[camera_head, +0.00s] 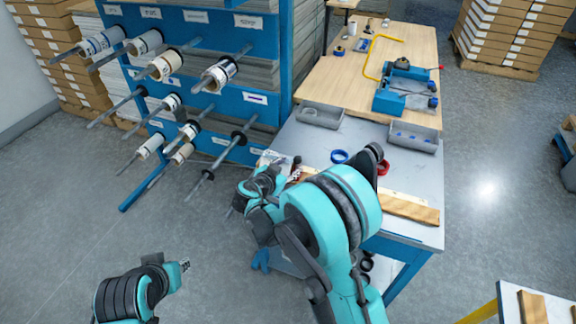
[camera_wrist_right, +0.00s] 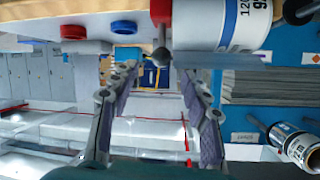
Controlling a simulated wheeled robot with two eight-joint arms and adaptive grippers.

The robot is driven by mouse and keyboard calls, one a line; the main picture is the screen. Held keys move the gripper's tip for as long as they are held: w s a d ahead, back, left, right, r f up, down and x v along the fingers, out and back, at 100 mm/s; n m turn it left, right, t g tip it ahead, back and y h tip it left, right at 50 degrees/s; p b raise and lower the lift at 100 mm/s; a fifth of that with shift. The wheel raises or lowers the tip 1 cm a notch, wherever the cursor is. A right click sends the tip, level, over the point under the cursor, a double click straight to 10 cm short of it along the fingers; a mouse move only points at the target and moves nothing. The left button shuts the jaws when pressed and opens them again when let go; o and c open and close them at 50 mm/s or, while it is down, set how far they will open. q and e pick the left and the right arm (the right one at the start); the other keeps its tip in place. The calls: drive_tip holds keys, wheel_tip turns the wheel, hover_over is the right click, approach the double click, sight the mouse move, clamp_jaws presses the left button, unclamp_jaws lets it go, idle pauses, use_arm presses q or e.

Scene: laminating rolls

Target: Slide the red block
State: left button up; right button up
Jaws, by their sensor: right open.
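The red block (camera_wrist_right: 160,12) shows at the top of the right wrist view, against the left end of a white labelled roll (camera_wrist_right: 222,22). In the head view my right arm covers most of this spot on the grey table, and the block cannot be made out clearly. My left gripper (camera_head: 184,265) is low at the left, over the floor.
A blue rack (camera_head: 215,75) with several rolls on rods stands at the left. A blue ring (camera_head: 339,156), a red ring (camera_head: 383,167) and grey bins (camera_head: 412,138) are on the table (camera_head: 425,185). A wooden board (camera_head: 408,208) lies near its front edge.

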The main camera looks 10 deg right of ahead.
sight(296, 161)
drive_tip(key=shift+w+f, duration=0.2)
drive_tip(key=b+x, duration=0.2)
drive_tip(key=x, duration=0.4)
drive_tip(key=shift+w+d+f, duration=0.1)
drive_tip(key=shift+d, duration=0.05)
drive_tip(key=shift+w+d+f, duration=0.15)
drive_tip(key=shift+w+d, duration=0.2)
drive_tip(key=shift+w, duration=0.1)
clamp_jaws()
